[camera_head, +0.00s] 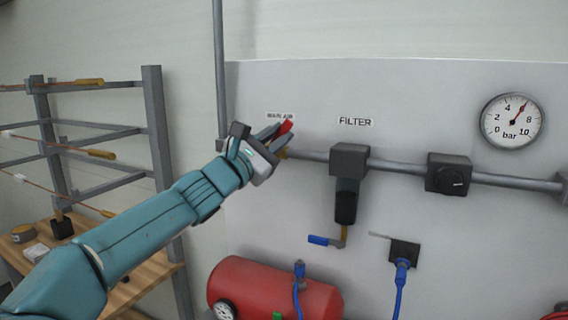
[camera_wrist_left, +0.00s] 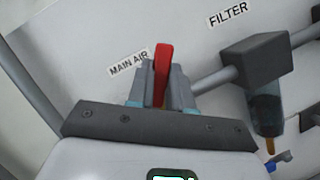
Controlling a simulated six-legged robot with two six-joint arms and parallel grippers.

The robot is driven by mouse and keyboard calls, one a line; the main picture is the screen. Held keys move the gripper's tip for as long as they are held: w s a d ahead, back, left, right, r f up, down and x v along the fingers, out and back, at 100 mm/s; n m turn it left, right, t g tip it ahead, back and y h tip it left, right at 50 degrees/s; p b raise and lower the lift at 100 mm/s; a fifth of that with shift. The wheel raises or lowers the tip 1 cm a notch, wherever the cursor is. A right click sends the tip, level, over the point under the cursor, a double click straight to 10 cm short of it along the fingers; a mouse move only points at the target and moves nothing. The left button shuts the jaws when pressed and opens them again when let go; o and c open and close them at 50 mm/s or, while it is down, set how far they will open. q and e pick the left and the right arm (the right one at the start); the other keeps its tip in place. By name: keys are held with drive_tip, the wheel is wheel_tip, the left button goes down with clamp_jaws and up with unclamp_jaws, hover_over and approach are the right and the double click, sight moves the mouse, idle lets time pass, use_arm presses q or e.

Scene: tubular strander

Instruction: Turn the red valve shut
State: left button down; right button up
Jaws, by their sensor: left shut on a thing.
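The red valve handle (camera_head: 287,127) shows at the tip of my left gripper (camera_head: 272,135), on the grey pipe under the MAIN AIR label. In the left wrist view the red handle (camera_wrist_left: 162,75) stands between the two grey fingers of my left gripper (camera_wrist_left: 161,88), which are shut on it. The handle looks tilted across the pipe line rather than along it. The valve body is mostly hidden behind the gripper; a bit of brass shows beside it. My right gripper is not in view.
The pipe (camera_head: 400,167) runs right to a filter (camera_head: 348,185) and a black regulator knob (camera_head: 449,175). A gauge (camera_head: 512,121) reads about 6 bar. A red tank (camera_head: 275,290) is below. A rack (camera_head: 158,130) and a wooden bench (camera_head: 150,258) stand at left.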

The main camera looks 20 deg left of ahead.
use_arm(q)
drive_tip(key=shift+a+r+n+t+y+b, duration=0.2)
drive_tip(key=shift+a+n+y+b, duration=0.55)
drive_tip(key=shift+n, duration=0.95)
drive_tip(key=shift+a+r+n+t+y+b, duration=0.15)
drive_tip(key=shift+a+n+t+y+b, duration=0.2)
drive_tip(key=shift+n+y+b, duration=0.9)
drive_tip(key=shift+a+r+n+t+y+b, duration=0.2)
drive_tip(key=shift+a+n+y+b, duration=0.25)
drive_tip(key=shift+n+b, duration=1.3)
drive_tip(key=shift+a+n+p, duration=0.1)
drive_tip(key=shift+n+p, duration=0.25)
drive_tip(key=shift+n, duration=0.25)
drive_tip(key=c, duration=1)
unclamp_jaws()
